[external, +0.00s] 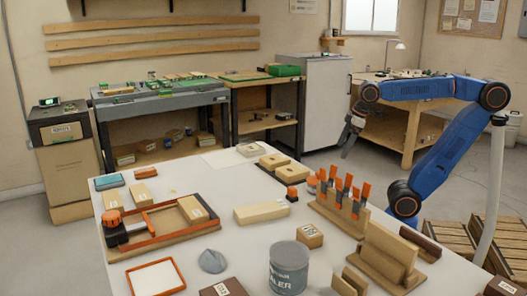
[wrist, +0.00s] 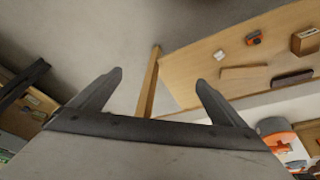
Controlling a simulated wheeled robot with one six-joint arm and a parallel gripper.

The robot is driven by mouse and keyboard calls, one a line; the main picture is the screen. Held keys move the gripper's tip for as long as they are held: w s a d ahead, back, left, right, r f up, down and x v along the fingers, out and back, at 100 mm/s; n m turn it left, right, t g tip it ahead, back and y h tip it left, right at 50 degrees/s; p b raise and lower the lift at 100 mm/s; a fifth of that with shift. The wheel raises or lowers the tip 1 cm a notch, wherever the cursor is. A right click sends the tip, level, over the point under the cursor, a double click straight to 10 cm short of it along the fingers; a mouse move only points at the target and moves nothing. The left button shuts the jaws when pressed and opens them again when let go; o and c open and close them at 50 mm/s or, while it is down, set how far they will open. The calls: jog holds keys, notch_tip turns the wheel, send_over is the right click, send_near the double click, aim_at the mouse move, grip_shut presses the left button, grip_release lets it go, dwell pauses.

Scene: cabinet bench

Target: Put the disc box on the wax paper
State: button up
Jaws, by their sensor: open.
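My gripper (external: 347,148) hangs from the blue arm above the back right of the workbench, apart from everything on it. Its two fingers are spread with nothing between them in the wrist view (wrist: 159,80). A thin pale sheet, which looks like the wax paper (external: 217,159), lies flat at the back edge of the bench. Several small boxes stand about; I cannot tell for sure which is the disc box. One pale, low box (external: 248,150) is just right of the sheet, and a brown labelled box (external: 309,236) stands near the bench middle.
An orange-edged wooden frame (external: 155,240) is at the left. A grey can (external: 288,268) stands at the front. Orange-handled clamps in a wooden rack (external: 340,212) and upright boards (external: 388,250) crowd the right side. Some bare white bench top (external: 205,183) shows behind the middle.

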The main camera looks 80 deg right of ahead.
jog(key=s+f+m+t, duration=0.1)
jog(key=s+f, duration=0.6)
jog(key=shift+s+d+f+m, duration=0.2)
jog(key=shift+s+f+m, duration=0.05)
jog(key=shift+m, duration=0.05)
